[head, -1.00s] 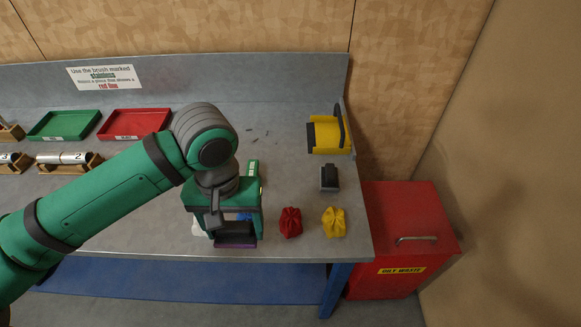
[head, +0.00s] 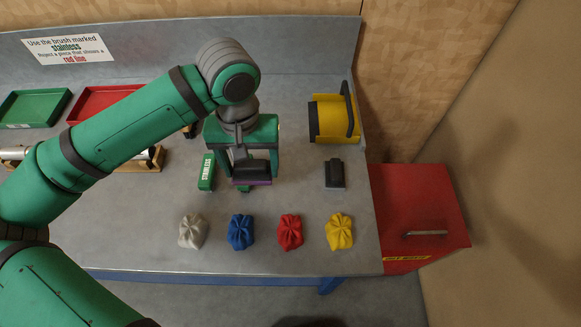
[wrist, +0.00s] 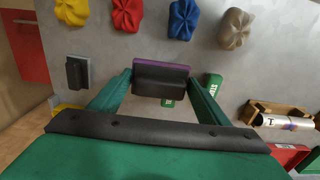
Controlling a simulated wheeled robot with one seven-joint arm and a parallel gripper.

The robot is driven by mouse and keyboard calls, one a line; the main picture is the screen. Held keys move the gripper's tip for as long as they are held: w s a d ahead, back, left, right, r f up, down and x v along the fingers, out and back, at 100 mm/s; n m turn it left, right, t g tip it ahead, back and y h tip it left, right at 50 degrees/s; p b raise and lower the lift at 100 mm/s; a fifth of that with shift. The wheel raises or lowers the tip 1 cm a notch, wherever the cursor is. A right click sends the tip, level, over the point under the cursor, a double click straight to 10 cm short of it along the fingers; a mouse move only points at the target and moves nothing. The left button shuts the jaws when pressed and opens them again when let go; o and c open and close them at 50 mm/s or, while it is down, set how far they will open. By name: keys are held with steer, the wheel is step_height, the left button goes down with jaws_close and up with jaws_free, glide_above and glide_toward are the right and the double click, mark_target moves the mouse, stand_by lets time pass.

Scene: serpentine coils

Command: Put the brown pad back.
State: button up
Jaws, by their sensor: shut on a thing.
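My gripper (head: 250,165) is shut on a dark block with a purple pad (head: 252,182) along its edge. It holds the block between its green fingers, seemingly above the bench. The wrist view shows the dark block (wrist: 160,83) and its purple edge (wrist: 162,67) between the fingers. I see no clearly brown face on it; its far side is hidden. Another dark block (head: 335,168) sits on the bench to the right; the wrist view shows it (wrist: 75,72) on a grey base.
A green labelled block (head: 206,172) lies left of my gripper; another green piece (head: 244,189) shows partly beneath it. Grey (head: 192,231), blue (head: 240,232), red (head: 290,231) and yellow (head: 339,231) cloths line the front. A yellow machine (head: 332,118) stands behind right.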

mark_target(291, 178)
steer(key=w+d+f, duration=0.1)
steer(key=d+f, duration=0.1)
steer(key=w+d+f, duration=0.2)
steer(key=d, duration=0.1)
steer(key=w+d+f, duration=0.1)
steer(key=d+f, duration=0.1)
steer(key=shift+w+d+f, duration=0.2)
steer(key=shift+w+f, duration=0.05)
steer(key=shift+w, duration=0.15)
steer(key=shift+w+d+f, duration=0.4)
steer(key=shift+d+f, duration=0.05)
steer(key=shift+f, duration=0.3)
steer(key=shift+w+d+f, duration=0.1)
steer(key=shift+d+f, duration=0.05)
steer(key=shift+f, duration=1.6)
steer(key=o, duration=1.1)
steer(key=shift+f, duration=0.1)
step_height(291, 178, up, 12)
